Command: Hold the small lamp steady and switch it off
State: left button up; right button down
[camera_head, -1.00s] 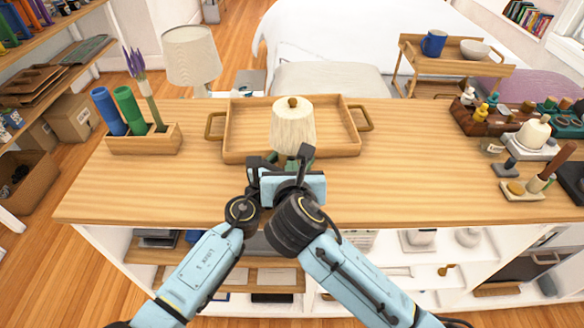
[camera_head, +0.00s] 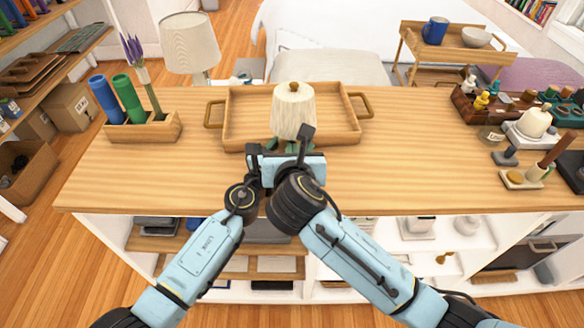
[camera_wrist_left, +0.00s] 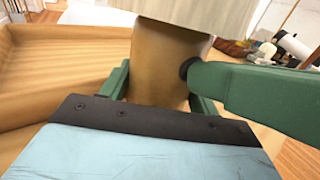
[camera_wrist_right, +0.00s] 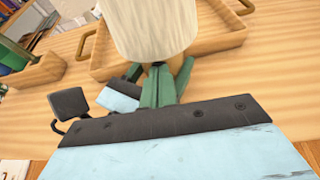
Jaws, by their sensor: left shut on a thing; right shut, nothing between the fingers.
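The small lamp (camera_head: 293,110) has a cream pleated shade with a brown knob on top, and stands upright at the tray's front. Its tan base (camera_wrist_left: 160,50) shows in the left wrist view, with a dark round knob (camera_wrist_left: 187,68) on its right side. My left gripper (camera_wrist_left: 160,88) is shut on this base, one green finger on each side. My right gripper (camera_wrist_right: 165,78) is shut and empty just below the shade. In the left wrist view its green finger comes from the right, its tip at the dark knob; whether it presses it is unclear.
The wooden tray (camera_head: 228,130) lies around the lamp on the counter (camera_head: 420,150). A planter box (camera_head: 140,133) with blue and green tubes stands left, beside a larger lamp (camera_head: 189,45) behind. Bottles and a candle (camera_head: 534,122) crowd the right end. The counter between is clear.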

pick_arm(q)
jog(key=shift+s+f, duration=0.1)
jog(key=shift+f, duration=0.15)
pick_arm(e)
jog(key=f+v, duration=0.1)
jog(key=v, duration=1.2)
jog(key=shift+s+r, duration=0.15)
jog(key=shift+s, duration=0.3)
pick_arm(q)
jog(key=o, duration=1.2)
jog(key=shift+o, duration=0.5)
jog(key=shift+r, duration=0.1)
pick_arm(e)
jog(key=shift+a, duration=0.1)
jog(key=shift+w, duration=0.1)
pick_arm(q)
jog(key=v, duration=1.2)
